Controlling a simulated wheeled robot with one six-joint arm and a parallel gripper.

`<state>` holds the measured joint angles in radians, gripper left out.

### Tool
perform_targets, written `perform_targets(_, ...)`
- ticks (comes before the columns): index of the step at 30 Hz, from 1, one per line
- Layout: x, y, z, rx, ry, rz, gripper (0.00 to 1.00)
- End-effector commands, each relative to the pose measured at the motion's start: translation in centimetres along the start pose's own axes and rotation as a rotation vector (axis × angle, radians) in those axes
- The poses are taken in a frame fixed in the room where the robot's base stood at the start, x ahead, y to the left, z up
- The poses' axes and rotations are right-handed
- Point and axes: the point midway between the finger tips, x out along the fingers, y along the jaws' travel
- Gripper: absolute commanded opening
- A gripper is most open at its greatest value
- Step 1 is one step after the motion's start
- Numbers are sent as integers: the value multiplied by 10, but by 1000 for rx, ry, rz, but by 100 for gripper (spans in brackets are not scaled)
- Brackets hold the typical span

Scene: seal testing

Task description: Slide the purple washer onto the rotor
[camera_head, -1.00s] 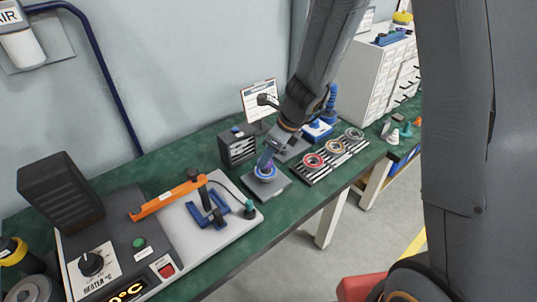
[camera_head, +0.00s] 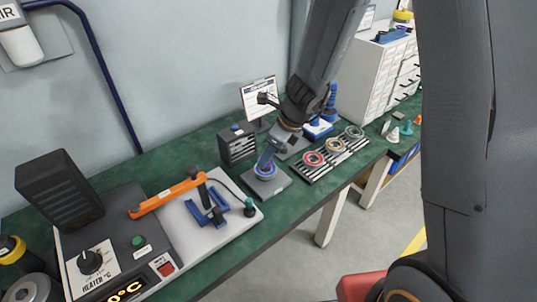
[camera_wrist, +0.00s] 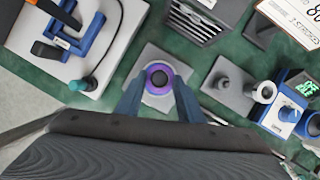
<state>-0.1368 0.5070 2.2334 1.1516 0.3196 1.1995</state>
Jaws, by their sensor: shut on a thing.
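The purple washer (camera_wrist: 149,79) sits between the two blue fingertips of my gripper (camera_wrist: 158,86) in the wrist view, and my gripper is shut on it. A dark round shape shows in its hole, over a square grey plate (camera_wrist: 154,102). In the head view my gripper (camera_head: 265,161) points down at the plate (camera_head: 275,187), with the washer (camera_head: 265,174) low over it. I take the plate to be the rotor's base. The rotor is mostly hidden, and I cannot tell whether the washer is around it or just above it.
A slotted rack (camera_head: 326,168) with several coloured rings lies to the right. A heater box (camera_head: 120,243) and a white board with a blue fixture (camera_head: 209,208) are at left. A black slotted box (camera_head: 238,146) stands behind. The green bench edge is in front.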

Motion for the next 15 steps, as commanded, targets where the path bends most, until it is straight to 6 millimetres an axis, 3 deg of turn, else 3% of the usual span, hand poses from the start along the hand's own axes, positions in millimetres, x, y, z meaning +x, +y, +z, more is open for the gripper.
perform_targets(13, 8, 0, -3, -1, 0, 0, 12)
perform_targets(14, 8, 0, -3, -1, 0, 0, 36)
perform_targets(15, 7, 0, -3, -1, 0, 0, 42)
